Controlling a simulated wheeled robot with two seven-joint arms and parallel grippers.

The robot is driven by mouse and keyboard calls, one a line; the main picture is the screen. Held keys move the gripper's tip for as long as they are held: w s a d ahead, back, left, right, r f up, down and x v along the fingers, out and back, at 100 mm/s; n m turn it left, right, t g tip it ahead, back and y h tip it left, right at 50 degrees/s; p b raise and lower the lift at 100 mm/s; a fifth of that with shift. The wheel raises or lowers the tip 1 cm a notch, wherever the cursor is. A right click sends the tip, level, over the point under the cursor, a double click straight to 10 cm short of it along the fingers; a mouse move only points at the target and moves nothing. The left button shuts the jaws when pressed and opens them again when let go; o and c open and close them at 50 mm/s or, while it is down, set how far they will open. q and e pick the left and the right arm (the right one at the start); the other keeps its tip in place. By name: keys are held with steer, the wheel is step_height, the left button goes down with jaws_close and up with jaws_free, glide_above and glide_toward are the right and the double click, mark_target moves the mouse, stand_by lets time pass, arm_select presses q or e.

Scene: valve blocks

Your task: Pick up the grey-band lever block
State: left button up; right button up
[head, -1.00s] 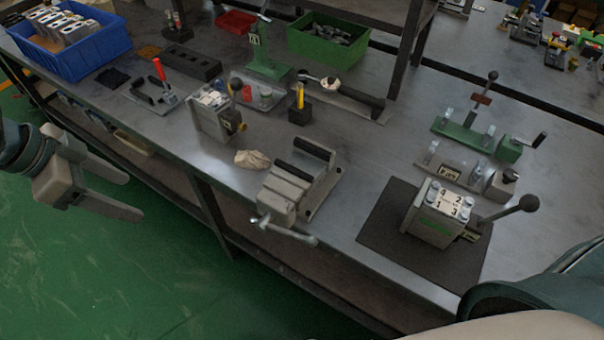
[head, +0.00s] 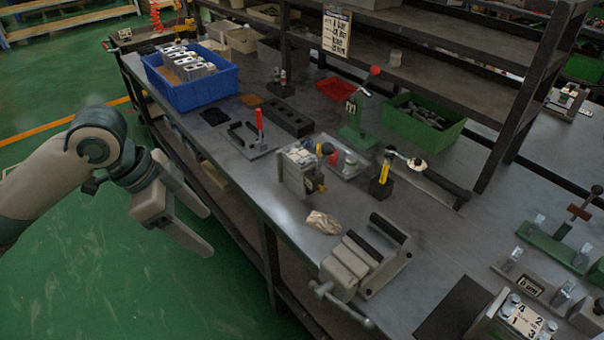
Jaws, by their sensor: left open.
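A grey lever block (head: 298,175) with a pale labelled top stands near the table's front edge, mid-view. Its band looks greyish, but it is too small to be sure. A second lever block (head: 512,322) with a label reading 4, 2, 1, 3 is cut off at the bottom right. Several similar blocks (head: 186,62) sit in the blue crate (head: 205,92). My left gripper (head: 202,232) is open and empty, over the green floor left of the table, well apart from the blocks. My right gripper is out of view.
A vise (head: 362,265) and a crumpled rag (head: 323,222) lie in front of and right of the middle block. A red-handled clamp (head: 260,130), a green bin (head: 420,122) and a shelf post (head: 520,110) stand around it. Floor is clear beside the table.

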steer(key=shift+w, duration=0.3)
arm_select(q)
steer(key=w+d+f+n+t+h, duration=0.35)
steer(key=w+f+n, duration=0.35)
steer(key=w+f, duration=0.95)
steer(key=s+a+f+n+t+y, duration=0.1)
steer(key=s+a+f+n+y, duration=0.15)
steer(key=f, duration=0.85)
steer(key=s+a+f+n+y, duration=0.1)
steer(key=s+a+f, duration=0.15)
steer(key=f, duration=0.75)
steer(key=s+a+f+n+t+y, duration=0.1)
steer(key=s+a+f+n, duration=0.15)
steer(key=f, duration=0.85)
steer(key=s+f+y, duration=0.1)
steer(key=s+f, duration=1.1)
steer(key=s, duration=0.1)
steer(key=s+f, duration=0.3)
steer(key=s, duration=0.5)
steer(key=s+d+f+g, duration=0.1)
steer(key=s+f, duration=0.3)
steer(key=s, duration=0.5)
steer(key=s+d+f+g+y, duration=0.1)
steer(key=s+f, duration=0.3)
steer(key=s, duration=0.5)
steer(key=shift+s+m, duration=0.25)
steer(key=shift+m, duration=0.15)
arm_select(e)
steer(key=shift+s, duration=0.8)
